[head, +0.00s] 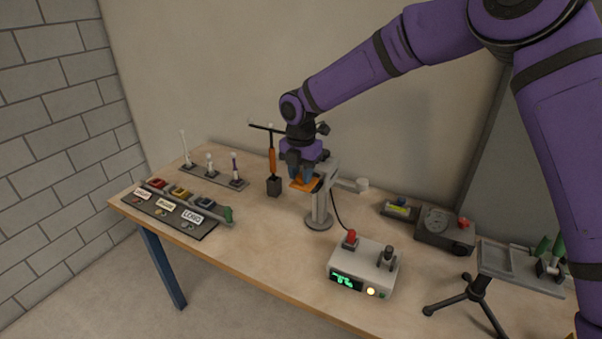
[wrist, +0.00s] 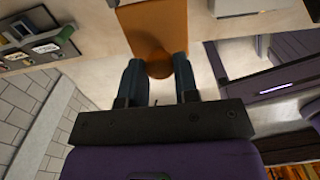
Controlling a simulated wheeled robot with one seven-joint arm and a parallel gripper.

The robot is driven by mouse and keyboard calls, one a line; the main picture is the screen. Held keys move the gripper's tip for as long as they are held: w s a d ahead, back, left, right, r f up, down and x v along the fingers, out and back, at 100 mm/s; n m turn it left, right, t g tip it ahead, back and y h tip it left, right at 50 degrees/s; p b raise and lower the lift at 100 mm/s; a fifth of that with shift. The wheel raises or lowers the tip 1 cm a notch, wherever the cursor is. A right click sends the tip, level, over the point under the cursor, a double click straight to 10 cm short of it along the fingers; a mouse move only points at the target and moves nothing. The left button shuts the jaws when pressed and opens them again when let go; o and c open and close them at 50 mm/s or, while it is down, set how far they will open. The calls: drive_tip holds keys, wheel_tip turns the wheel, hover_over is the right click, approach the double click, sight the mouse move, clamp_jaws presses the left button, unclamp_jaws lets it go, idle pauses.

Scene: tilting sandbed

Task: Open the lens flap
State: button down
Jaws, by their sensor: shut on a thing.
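The orange lens flap (head: 299,187) is at the top of a grey post stand (head: 321,209) in the middle of the table. In the wrist view the flap is an orange plate (wrist: 155,27) with a rounded orange knob (wrist: 159,67) at its near end. My gripper (head: 303,179) is above the flap, pointing down. Its two blue fingers (wrist: 157,78) sit on either side of the knob and are shut on it. The lens itself is hidden in both views.
A white box with a green display (head: 365,268) stands in front of the post. An orange-handled tool (head: 272,160) in a dark block is just left of it. A labelled switch panel (head: 170,213) lies at the left. A black tripod stand (head: 476,293) is at the right.

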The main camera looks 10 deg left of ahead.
sight(301, 176)
drive_tip(key=c, duration=0.8)
unclamp_jaws()
drive_tip(key=shift+c, duration=0.2)
wheel_tip(301, 176, up, 11)
drive_tip(key=shift+f, duration=0.15)
drive_tip(key=shift+s, duration=0.1)
